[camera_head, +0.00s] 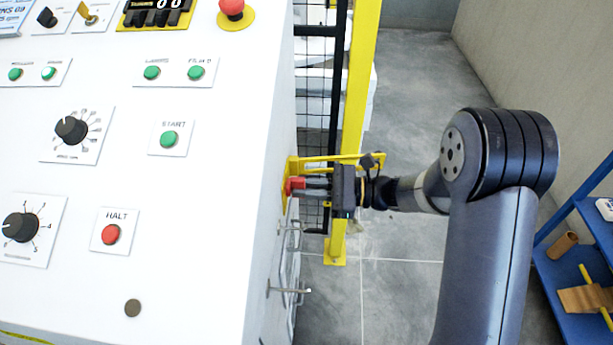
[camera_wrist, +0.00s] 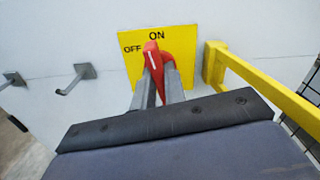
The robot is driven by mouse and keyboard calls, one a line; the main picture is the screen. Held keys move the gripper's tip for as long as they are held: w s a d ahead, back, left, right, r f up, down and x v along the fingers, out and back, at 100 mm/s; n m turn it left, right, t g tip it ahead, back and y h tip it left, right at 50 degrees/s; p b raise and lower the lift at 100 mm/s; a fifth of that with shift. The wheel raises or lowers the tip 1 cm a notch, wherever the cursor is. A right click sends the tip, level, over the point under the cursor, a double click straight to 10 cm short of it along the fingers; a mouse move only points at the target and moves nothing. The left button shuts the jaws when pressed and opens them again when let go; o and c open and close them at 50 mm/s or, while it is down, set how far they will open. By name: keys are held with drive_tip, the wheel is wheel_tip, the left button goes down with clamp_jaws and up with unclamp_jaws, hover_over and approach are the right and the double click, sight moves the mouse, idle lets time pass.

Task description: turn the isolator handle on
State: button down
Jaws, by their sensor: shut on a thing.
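The isolator handle (camera_wrist: 154,60) is red with a white stripe. It sits on a yellow plate (camera_wrist: 187,50) marked OFF at the left and ON at the top. In the wrist view the handle's stripe leans a little to the left of upright, its top near the ON mark. My gripper (camera_wrist: 158,88) has its two grey fingers on either side of the handle, shut on it. In the head view the red handle (camera_head: 294,186) shows at the side of the white cabinet, with my gripper (camera_head: 308,187) reaching it from the right.
A yellow guard bar (camera_wrist: 265,85) stands out from the cabinet just right of the plate. Hooks (camera_wrist: 76,78) stick out at the left. A yellow post (camera_head: 358,95) and mesh fence are behind my gripper. A blue shelf (camera_head: 575,265) stands at the right.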

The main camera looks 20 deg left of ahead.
drive_tip(key=shift+m+p, duration=0.9)
drive_tip(key=shift+m, duration=0.2)
drive_tip(key=c, duration=1.5)
unclamp_jaws()
drive_tip(key=shift+o, duration=0.2)
drive_tip(key=v, duration=1)
drive_tip(key=shift+d+b, duration=0.35)
drive_tip(key=shift+d, duration=0.05)
drive_tip(key=shift+a, duration=0.1)
